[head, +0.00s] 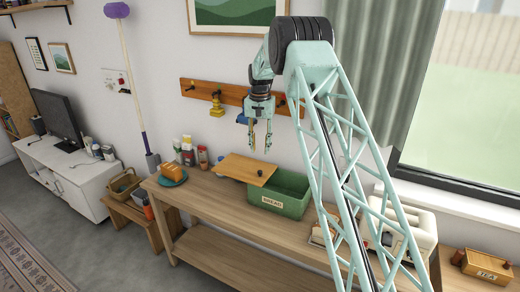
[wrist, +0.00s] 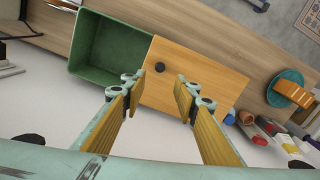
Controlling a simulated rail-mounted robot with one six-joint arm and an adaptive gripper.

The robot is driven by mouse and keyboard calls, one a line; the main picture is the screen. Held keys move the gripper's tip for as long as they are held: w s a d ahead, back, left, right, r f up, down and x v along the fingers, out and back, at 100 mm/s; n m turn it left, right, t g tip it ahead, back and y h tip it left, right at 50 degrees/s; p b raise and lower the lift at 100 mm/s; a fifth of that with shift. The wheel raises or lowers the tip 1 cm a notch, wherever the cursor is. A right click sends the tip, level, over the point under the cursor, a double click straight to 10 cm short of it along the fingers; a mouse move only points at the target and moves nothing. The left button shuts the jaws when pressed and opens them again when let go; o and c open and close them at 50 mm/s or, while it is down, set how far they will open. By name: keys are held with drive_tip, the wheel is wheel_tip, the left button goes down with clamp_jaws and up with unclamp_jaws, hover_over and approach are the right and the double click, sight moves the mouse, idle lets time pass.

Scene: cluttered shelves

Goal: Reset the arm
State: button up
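My gripper (head: 261,135) hangs in the air in front of the wall, above the table and the bread bin. In the wrist view my gripper (wrist: 161,92) shows two yellow-padded fingers spread apart with nothing between them. The green bread bin (head: 290,195) stands on the wooden table below. Its wooden lid (head: 245,169) with a dark knob lies beside and partly against the bin, leaving the bin's inside open to view. In the wrist view the bin (wrist: 108,48) looks empty, and the lid (wrist: 205,70) lies to its right.
A teal plate with bread (head: 171,173) and several bottles (head: 189,152) stand on the table's left end. A cream toaster (head: 405,222) and a tea box (head: 487,266) are at the right. A peg rail (head: 228,95) is on the wall behind my gripper.

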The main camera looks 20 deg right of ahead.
drive_tip(key=shift+r, duration=0.1)
drive_tip(key=s+a+r+n+t+b, duration=0.1)
drive_tip(key=s+a+r+b, duration=0.15)
drive_tip(key=s+r, duration=0.85)
drive_tip(key=s+a+r+n+b, duration=0.1)
drive_tip(key=s+a+r, duration=0.2)
drive_tip(key=s+r, duration=0.8)
drive_tip(key=s+a+r+n+t+b, duration=0.1)
drive_tip(key=s+r, duration=0.2)
drive_tip(key=s, duration=0.7)
drive_tip(key=s+a+r+n+b, duration=0.1)
drive_tip(key=s+a+r+b, duration=0.1)
drive_tip(key=s, duration=0.9)
drive_tip(key=s+f+b, duration=0.1)
drive_tip(key=s+f, duration=0.2)
drive_tip(key=s, duration=0.7)
drive_tip(key=s+a+f+n+t+b, duration=0.1)
drive_tip(key=s+f, duration=0.2)
drive_tip(key=s, duration=0.7)
drive_tip(key=s+a+f+n+t+b, duration=0.1)
drive_tip(key=s+f, duration=0.2)
drive_tip(key=s, duration=0.8)
